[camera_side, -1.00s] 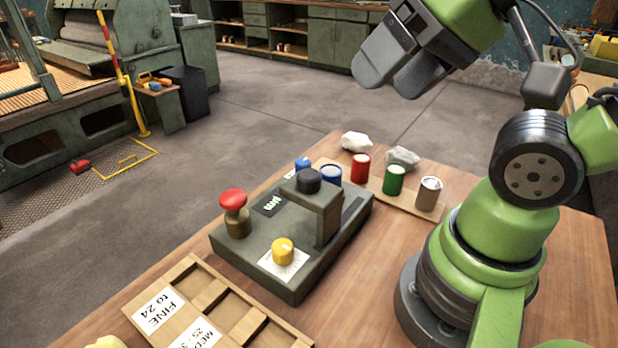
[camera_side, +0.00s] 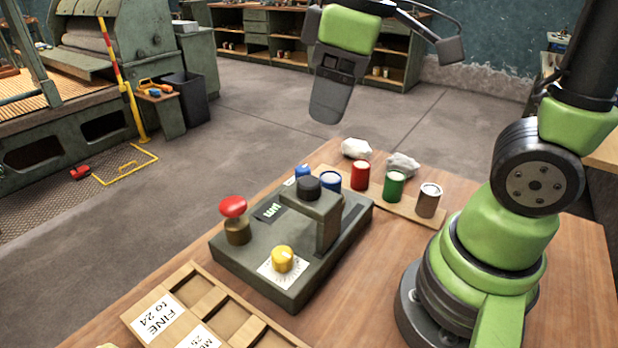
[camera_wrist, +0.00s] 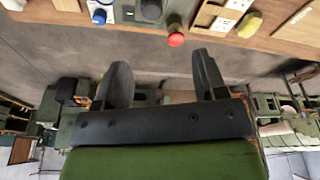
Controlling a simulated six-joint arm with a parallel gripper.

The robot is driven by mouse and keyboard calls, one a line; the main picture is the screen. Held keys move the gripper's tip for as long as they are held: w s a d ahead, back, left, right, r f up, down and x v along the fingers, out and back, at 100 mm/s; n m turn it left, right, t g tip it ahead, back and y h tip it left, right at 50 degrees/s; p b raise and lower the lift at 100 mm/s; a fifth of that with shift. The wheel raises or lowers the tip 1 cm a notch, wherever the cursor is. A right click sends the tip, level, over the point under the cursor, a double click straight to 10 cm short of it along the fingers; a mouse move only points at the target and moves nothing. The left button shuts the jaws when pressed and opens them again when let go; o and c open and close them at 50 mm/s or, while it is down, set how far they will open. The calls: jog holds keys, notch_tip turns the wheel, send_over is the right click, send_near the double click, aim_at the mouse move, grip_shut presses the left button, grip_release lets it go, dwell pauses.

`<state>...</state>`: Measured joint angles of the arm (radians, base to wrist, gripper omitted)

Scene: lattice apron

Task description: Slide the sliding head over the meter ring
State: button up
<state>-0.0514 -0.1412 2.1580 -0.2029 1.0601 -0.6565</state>
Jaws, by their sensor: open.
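A grey-green device (camera_side: 300,283) stands on the wooden bench. An overhanging bracket with a black knob on top, seemingly the sliding head (camera_side: 322,205), rises from it; its knob also shows at the top of the wrist view (camera_wrist: 151,10). No meter ring can be made out for certain; a blue round piece with a pale top (camera_side: 331,180) sits just behind the head. My gripper (camera_side: 328,116) is in the air above and beyond the bench's far edge, apart from the device. In the wrist view its two fingers (camera_wrist: 162,68) are spread, with nothing between them.
The device carries a red mushroom button (camera_side: 234,207) and a yellow dial (camera_side: 283,258). Red (camera_side: 360,174), green (camera_side: 394,180) and brown (camera_side: 428,199) cylinders stand on a board at right, with pale lumps (camera_side: 356,148) behind. A compartmented wooden tray (camera_side: 187,271) lies at front left.

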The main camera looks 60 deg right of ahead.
aim_at(309, 180)
jog(key=w+f+n, duration=0.1)
jog(key=f, duration=0.3)
jog(key=w+f+n+g, duration=0.1)
jog(key=f+n, duration=0.1)
jog(key=f, duration=0.3)
jog(key=w+f+n+g, duration=0.1)
jog(key=f, duration=0.4)
jog(key=shift+w+d+n+h, duration=0.1)
jog(key=shift+w+n+h, duration=0.2)
jog(key=shift+h, duration=0.1)
